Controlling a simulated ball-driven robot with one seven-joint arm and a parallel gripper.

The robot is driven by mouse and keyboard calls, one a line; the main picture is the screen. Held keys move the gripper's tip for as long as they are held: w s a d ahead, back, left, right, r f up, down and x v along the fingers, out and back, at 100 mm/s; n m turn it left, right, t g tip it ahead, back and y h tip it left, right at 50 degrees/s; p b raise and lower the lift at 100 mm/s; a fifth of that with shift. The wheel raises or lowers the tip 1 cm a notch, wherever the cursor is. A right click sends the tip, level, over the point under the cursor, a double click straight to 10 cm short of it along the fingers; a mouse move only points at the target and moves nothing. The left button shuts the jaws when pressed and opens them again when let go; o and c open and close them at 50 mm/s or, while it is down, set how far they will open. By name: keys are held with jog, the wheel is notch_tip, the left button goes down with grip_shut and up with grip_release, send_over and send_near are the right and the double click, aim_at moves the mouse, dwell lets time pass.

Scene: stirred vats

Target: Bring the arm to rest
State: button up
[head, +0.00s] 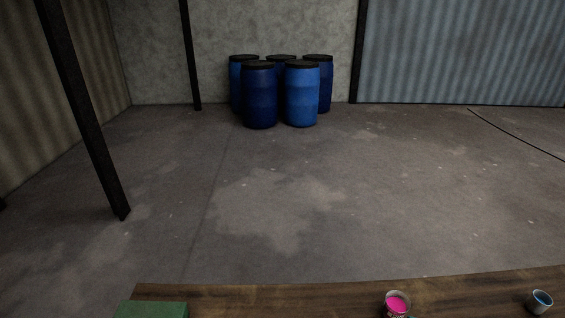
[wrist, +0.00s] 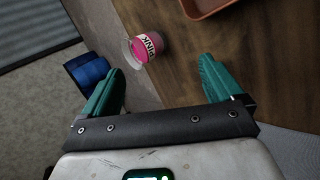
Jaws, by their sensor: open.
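My gripper (wrist: 160,88) shows in the wrist view with its two teal fingers spread wide apart. It is open, and nothing is between the fingertips. A can of pink paint labelled "PINK" (wrist: 150,46) stands on the wooden table beyond the fingers, apart from them. The same pink can (head: 396,304) shows at the bottom of the head view, near the table's front part. My arm and gripper do not show in the head view.
The wooden table (head: 270,298) also holds a can of blue paint (head: 541,301) at right and a green block (head: 152,309) at left. A reddish tray (wrist: 215,8) lies at the wrist view's top. Several blue barrels (head: 302,95) stand by the far wall; the floor between is clear.

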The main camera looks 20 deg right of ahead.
jog(key=s+a+r+m+g+y, duration=0.1)
jog(key=s+a+r+m+y, duration=0.15)
jog(key=a+m+y, duration=0.55)
jog(key=s+f+m+g, duration=0.1)
jog(key=s+f, duration=0.1)
jog(key=s, duration=0.1)
jog(key=s+f+m+g+h, duration=0.1)
jog(key=s+f, duration=0.1)
jog(key=s, duration=0.2)
jog(key=s+f+m+g+h, duration=0.1)
jog(key=s+f+g, duration=0.1)
jog(key=s, duration=0.1)
jog(key=shift+s+a, duration=0.2)
jog(key=shift+s, duration=0.05)
